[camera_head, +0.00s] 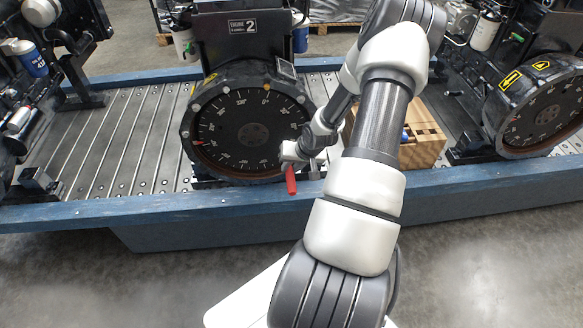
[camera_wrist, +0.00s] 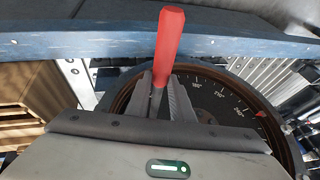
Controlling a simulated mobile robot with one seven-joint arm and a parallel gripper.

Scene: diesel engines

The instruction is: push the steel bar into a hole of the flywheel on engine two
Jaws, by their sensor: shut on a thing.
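Engine two (camera_head: 244,40), marked with a "2" plate, stands left of centre. Its round black flywheel (camera_head: 235,135), with a white degree scale, faces me; it also shows behind my gripper in the wrist view (camera_wrist: 215,98). My gripper (camera_head: 291,163) is at the flywheel's lower right rim, shut on the steel bar, whose red grip (camera_head: 291,182) hangs below it. In the wrist view the red grip (camera_wrist: 169,40) rises from between the fingers (camera_wrist: 160,88). The bar's steel part is hidden, so I cannot tell whether it touches a hole.
A wooden block (camera_head: 427,150) holding a blue-handled tool stands right of engine two, partly behind my arm. Another engine's flywheel (camera_head: 545,117) is at the right. A blue rail (camera_head: 130,212) runs along the front of the slatted metal bed (camera_head: 125,130).

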